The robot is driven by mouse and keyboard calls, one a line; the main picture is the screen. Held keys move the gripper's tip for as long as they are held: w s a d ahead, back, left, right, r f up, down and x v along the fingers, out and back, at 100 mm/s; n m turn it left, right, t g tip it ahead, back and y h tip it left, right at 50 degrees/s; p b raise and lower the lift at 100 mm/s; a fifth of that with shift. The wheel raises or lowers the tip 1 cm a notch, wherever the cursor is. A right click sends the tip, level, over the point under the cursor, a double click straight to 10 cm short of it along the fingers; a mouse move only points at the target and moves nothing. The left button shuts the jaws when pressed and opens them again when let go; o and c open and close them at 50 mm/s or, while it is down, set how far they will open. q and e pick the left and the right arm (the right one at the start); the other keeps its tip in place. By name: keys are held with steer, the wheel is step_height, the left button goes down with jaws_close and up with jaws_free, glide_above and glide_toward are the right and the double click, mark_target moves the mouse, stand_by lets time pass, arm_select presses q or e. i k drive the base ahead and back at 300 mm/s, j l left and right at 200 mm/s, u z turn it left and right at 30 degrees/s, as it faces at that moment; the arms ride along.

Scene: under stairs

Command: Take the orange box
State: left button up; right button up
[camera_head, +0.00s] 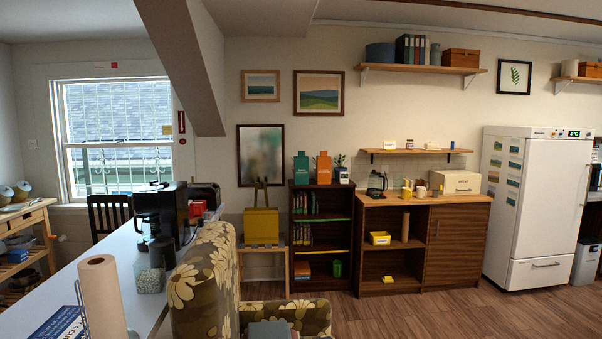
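An orange box (323,167), tall with a peaked top like a carton, stands upright on top of the dark bookcase (321,234) against the back wall. A similar green box (301,167) stands just to its left, and a small plant in a pot (342,174) stands just to its right. Nothing visibly covers the front of the orange box. Neither of my grippers is in view.
A flower-patterned armchair (216,285) and a long pale counter (92,262) with a coffee maker (160,213) and paper towel roll (101,298) fill the near left. A yellow case (261,226) sits left of the bookcase. Wooden floor (440,312) is clear at the right.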

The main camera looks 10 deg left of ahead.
mark_target(324, 163)
steer(key=i+l+z, duration=0.4)
steer(key=i, duration=0.2)
steer(key=i+l+z, duration=0.15)
steer(key=i+z, duration=0.25)
steer(key=i, duration=0.3)
steer(key=i+z, duration=0.45)
steer(key=i, duration=0.2)
steer(key=i+j+u, duration=0.1)
steer(key=i+u, duration=0.3)
steer(key=i, duration=0.15)
steer(key=i+l+u, duration=0.1)
steer(key=i+u, duration=0.3)
steer(key=i, duration=0.15)
steer(key=i+l+u, duration=0.4)
steer(key=i, duration=0.15)
steer(key=i+j+u, duration=0.3)
steer(key=i, duration=0.5)
steer(key=i+l+u, duration=0.15)
steer(key=i+u, duration=0.15)
steer(key=i, duration=0.55)
